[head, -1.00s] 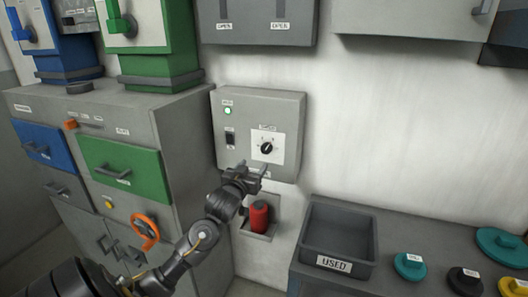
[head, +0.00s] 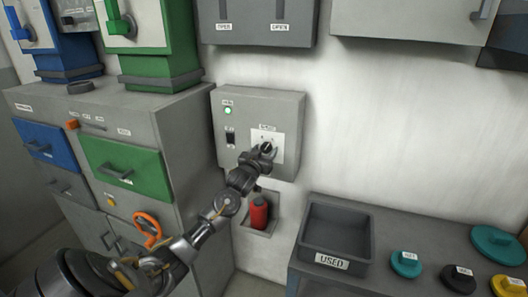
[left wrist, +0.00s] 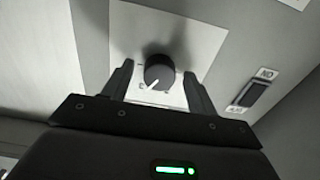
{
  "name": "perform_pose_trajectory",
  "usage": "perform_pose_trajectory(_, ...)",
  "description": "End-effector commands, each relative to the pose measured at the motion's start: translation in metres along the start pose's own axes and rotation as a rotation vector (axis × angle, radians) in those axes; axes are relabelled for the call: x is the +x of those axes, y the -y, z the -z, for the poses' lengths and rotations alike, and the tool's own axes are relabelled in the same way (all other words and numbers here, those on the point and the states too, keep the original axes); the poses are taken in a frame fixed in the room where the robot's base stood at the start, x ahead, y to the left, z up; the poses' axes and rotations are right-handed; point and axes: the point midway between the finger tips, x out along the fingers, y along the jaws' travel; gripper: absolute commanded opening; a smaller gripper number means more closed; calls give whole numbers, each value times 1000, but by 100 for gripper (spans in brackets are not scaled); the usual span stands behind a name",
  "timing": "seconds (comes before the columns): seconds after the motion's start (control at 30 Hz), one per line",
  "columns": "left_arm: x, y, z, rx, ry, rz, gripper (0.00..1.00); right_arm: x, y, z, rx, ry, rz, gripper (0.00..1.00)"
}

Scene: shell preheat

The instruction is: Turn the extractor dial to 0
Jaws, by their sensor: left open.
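The extractor dial (left wrist: 160,73) is a black round knob with a white pointer line, on a white plate (left wrist: 200,38) on the grey wall box (head: 287,104). In the left wrist view the pointer slants toward the lower left of that picture. My left gripper (left wrist: 158,80) is open, with one finger on each side of the dial and a visible gap to it on both sides. In the head view my left gripper (head: 266,150) is up at the plate and hides most of the dial (head: 268,146). The scale markings are too small to read. My right gripper is not in view.
The box also has a lit green lamp (head: 228,111) and a black rocker switch (head: 230,138). A red cylinder (head: 259,214) sits in a recess below. A grey USED bin (head: 312,243) stands at the right, and cabinets with green (head: 126,168) and blue drawers at the left.

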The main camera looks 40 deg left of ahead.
Motion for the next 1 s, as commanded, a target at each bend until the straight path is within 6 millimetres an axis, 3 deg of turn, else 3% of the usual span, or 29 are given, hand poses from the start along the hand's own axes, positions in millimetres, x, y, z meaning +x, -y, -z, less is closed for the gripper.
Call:
perform_pose_trajectory(0.2, 0, 0, 0, 0, 0, -1, 58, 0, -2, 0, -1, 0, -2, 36)
perform_pose_trajectory(0.53, 0, -1, 0, 0, 0, -1, 15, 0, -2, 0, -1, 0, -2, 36)
perform_pose_trajectory(1.0, 0, -2, 1, -130, 2, -1, 14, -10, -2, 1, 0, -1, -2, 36)
